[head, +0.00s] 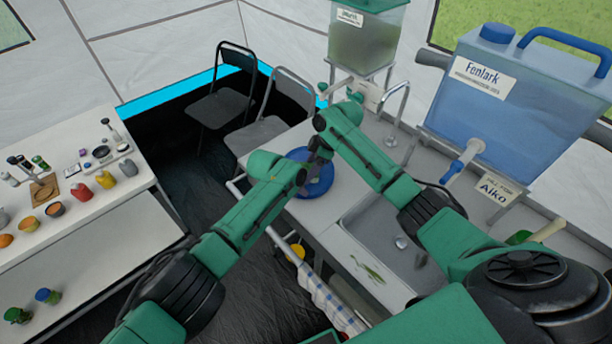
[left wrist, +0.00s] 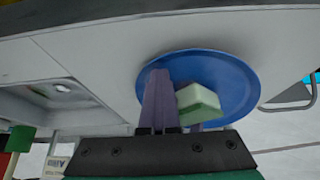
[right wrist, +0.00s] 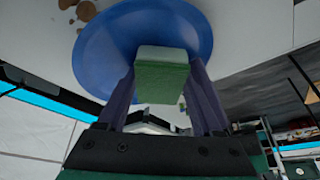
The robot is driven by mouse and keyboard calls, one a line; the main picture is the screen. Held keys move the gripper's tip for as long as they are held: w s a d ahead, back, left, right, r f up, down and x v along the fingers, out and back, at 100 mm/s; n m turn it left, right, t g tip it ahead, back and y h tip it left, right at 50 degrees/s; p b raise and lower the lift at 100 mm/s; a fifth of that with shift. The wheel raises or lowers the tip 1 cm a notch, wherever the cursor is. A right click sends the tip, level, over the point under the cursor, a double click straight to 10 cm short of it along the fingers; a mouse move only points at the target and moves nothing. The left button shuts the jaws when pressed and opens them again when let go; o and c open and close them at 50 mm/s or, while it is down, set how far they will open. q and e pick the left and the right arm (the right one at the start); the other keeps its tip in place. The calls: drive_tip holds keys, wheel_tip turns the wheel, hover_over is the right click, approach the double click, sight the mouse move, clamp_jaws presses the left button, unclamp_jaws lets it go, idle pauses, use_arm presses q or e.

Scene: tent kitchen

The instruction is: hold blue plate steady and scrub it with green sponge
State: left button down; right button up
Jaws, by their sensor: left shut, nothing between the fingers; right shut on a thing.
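The blue plate (head: 322,187) lies on the counter left of the sink, partly hidden by my grippers. It also shows in the left wrist view (left wrist: 237,85) and the right wrist view (right wrist: 97,55). My left gripper (head: 305,170) is shut and empty, its purple fingers (left wrist: 157,75) together over the plate beside the sponge. I cannot tell whether they touch the plate. My right gripper (right wrist: 163,72) is shut on the green sponge (right wrist: 162,85), which has a pale side, and holds it over the plate. The sponge also shows in the left wrist view (left wrist: 200,102).
The sink basin (head: 372,222) and tap (head: 402,92) are right of the plate. A green-lidded dispenser (head: 365,45) and large blue water container (head: 505,85) stand behind. Folding chairs (head: 222,100) are beyond the counter. A white side table (head: 105,205) with small items stands left.

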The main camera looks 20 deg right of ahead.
use_arm(q)
drive_tip(key=shift+s+d+f, duration=0.15)
drive_tip(key=shift+s+f, duration=0.1)
drive_tip(key=shift+s, duration=0.1)
use_arm(e)
drive_tip(key=shift+s+d, duration=0.3)
drive_tip(key=shift+d, duration=0.65)
drive_tip(key=shift+r, duration=0.15)
wheel_tip(320, 180, up, 6)
drive_tip(key=shift+f, duration=0.1)
use_arm(q)
drive_tip(key=shift+w+r, duration=0.1)
drive_tip(key=shift+r, duration=0.5)
use_arm(e)
drive_tip(key=shift+w, duration=0.1)
use_arm(q)
drive_tip(key=shift+w+r, duration=0.15)
drive_tip(key=shift+r, duration=1.1)
drive_tip(key=shift+w+r, duration=0.1)
drive_tip(key=shift+r, duration=1.15)
